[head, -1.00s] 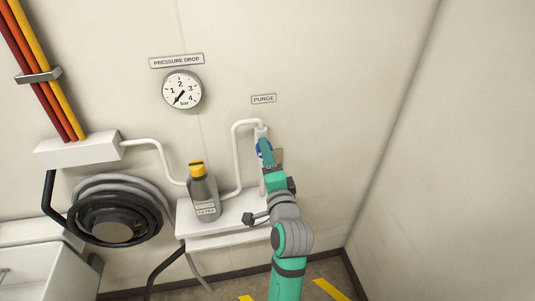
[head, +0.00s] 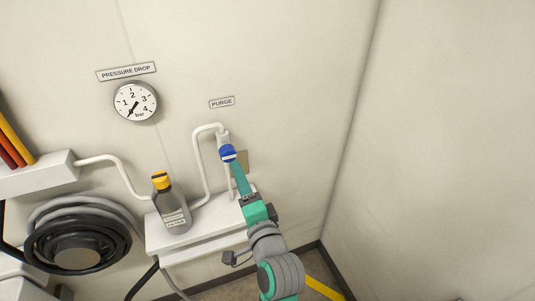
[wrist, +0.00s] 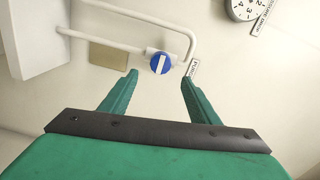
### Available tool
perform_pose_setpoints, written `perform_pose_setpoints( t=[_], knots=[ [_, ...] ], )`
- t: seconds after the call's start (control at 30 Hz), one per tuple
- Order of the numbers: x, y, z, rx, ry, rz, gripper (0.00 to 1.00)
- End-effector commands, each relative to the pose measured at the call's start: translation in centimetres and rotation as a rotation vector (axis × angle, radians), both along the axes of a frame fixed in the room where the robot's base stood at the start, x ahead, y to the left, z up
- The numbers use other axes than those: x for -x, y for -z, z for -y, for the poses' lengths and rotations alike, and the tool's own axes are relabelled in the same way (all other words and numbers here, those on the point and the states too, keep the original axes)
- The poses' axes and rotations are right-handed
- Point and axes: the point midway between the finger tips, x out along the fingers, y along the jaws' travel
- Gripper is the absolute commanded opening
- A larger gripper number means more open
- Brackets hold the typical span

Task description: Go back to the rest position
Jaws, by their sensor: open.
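My gripper (wrist: 158,85) is open in the wrist view, with its two green fingers apart and nothing between them. A round blue knob with a white bar (wrist: 160,63) is on the white pipe just beyond the fingertips. In the head view the blue knob (head: 228,153) sits below the PURGE label (head: 222,102). My arm reaches up from the lower right, and its end is close to the knob in that view. The arm hides part of the wall and shelf behind it.
A white shelf (head: 205,229) holds a grey filter bottle with a yellow cap (head: 172,207). A pressure gauge (head: 135,102) is on the wall. A coiled hose (head: 78,246) hangs at the lower left. The right wall (head: 450,150) is bare, with open room before it.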

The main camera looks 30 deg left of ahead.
Motion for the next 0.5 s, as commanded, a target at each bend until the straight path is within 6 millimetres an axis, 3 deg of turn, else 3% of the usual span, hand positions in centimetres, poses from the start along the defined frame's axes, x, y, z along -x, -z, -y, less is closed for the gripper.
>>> perform_pose_setpoints(
  t=[0.27, 0.5],
  knots=[
    [-0.2, 0.9, 0.8, 0.011, 0.024, 0.003, 0.56],
    [-0.2, 6.9, 6.0, 0.108, 0.181, 0.047, 0.56]
  ],
)
